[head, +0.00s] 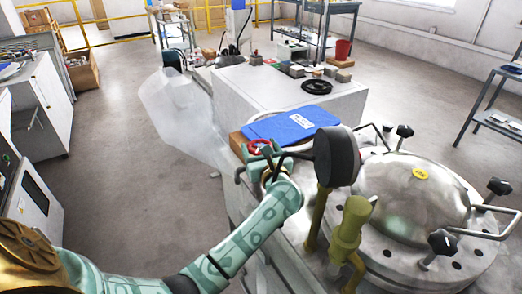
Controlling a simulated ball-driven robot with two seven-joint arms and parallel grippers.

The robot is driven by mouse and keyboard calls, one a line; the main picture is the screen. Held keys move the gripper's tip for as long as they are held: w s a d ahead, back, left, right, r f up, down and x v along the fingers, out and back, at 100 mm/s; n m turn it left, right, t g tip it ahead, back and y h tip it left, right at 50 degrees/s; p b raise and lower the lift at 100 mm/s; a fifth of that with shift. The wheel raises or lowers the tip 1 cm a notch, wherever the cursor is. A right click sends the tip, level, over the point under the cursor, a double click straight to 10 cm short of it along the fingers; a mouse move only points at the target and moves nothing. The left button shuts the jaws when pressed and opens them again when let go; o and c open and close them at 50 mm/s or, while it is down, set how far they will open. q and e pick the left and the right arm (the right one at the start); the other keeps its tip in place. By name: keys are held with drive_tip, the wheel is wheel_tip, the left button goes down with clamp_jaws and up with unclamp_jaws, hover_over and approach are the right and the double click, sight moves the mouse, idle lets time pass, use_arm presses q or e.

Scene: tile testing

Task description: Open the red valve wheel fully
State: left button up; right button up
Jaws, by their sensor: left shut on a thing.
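The red valve wheel (260,145) is small and shows at the centre, just left of a black round gauge-like part (336,156). My left arm comes in from the lower left, and its gripper (259,161) is shut on the red valve wheel. The fingers and part of the wheel overlap, so the exact contact is hard to see. My right gripper is not in view.
A steel vessel with a domed lid (412,196) and black clamp knobs fills the right. A blue clipboard-like board (290,125) lies behind the wheel. Yellow-green pipe fittings (350,232) stand in front. Open floor (120,165) lies to the left.

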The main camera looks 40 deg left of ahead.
use_arm(q)
drive_tip(key=shift+d+f+n+g+y, duration=0.1)
drive_tip(key=shift+f+n+g+y, duration=0.15)
drive_tip(key=shift+n+g, duration=0.2)
drive_tip(key=shift+g+y+b, duration=0.25)
drive_tip(key=shift+g+b, duration=0.1)
drive_tip(key=shift+r+n+g+y+b, duration=0.1)
drive_tip(key=shift+n+g+y+b, duration=0.2)
drive_tip(key=shift+n+g, duration=0.3)
drive_tip(key=shift+r, duration=0.2)
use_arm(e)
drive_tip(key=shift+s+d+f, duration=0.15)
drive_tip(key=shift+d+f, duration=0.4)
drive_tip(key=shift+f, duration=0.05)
